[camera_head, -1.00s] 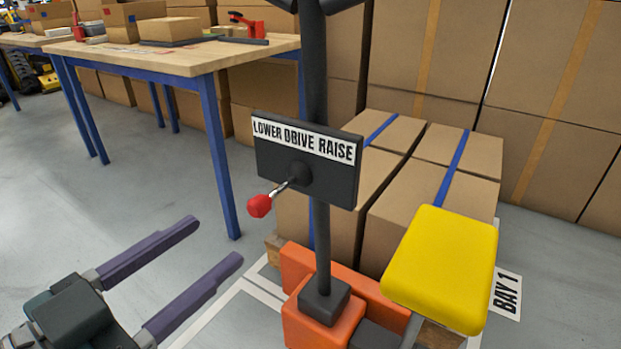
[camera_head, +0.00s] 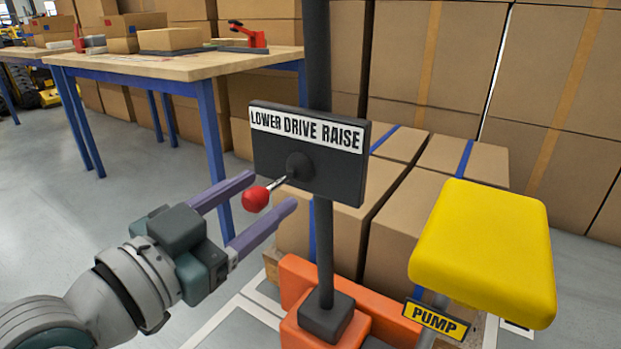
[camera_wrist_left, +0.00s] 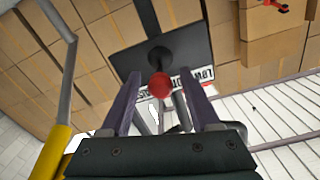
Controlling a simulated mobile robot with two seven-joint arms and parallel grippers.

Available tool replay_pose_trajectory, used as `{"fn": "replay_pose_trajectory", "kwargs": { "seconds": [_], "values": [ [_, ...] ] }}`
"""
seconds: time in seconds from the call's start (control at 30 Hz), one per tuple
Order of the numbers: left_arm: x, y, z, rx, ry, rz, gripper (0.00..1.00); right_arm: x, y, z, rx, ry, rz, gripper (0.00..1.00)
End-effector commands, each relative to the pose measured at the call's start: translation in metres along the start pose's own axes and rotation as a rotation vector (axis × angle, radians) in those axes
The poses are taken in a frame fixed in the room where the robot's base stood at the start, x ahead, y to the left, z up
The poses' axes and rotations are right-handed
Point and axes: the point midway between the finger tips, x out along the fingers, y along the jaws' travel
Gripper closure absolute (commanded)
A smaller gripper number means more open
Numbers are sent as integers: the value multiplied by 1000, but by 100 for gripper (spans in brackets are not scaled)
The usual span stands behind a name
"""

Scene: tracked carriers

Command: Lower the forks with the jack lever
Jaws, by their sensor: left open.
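The jack lever (camera_head: 256,198) has a red knob on a short metal rod that comes out of a black panel (camera_head: 330,175) marked LOWER DRIVE RAISE. The lever points toward the left, the LOWER side. My left gripper (camera_head: 274,192) is open, its two purple fingers on either side of the red knob, not closed on it. In the left wrist view the red knob (camera_wrist_left: 160,85) shows between the open fingers. The orange pallet jack (camera_head: 300,275) stands below the panel on its post. The forks are hidden. My right gripper is not in view.
A yellow pump pedal or pad (camera_head: 485,250) with a PUMP label stands at the right front. Cardboard boxes (camera_head: 400,240) with blue straps stand behind the panel. A wooden workbench (camera_head: 190,66) with blue legs is at the back left. Grey floor is open at left.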

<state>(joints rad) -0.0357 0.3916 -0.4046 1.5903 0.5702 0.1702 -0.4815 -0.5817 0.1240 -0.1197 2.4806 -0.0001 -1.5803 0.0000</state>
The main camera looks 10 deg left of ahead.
Motion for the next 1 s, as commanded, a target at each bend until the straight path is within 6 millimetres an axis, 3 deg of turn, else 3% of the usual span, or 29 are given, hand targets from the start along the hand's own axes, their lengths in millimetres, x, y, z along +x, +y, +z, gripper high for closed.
{"fn": "replay_pose_trajectory", "kwargs": {
  "seconds": [0.17,0.7,1.0],
  "values": [
    [0,0,0,0,-1,0,38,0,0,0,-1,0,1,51],
    [0,0,0,0,-1,0,98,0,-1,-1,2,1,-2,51],
    [0,0,0,0,-1,0,100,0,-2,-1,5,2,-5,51]
  ]
}}
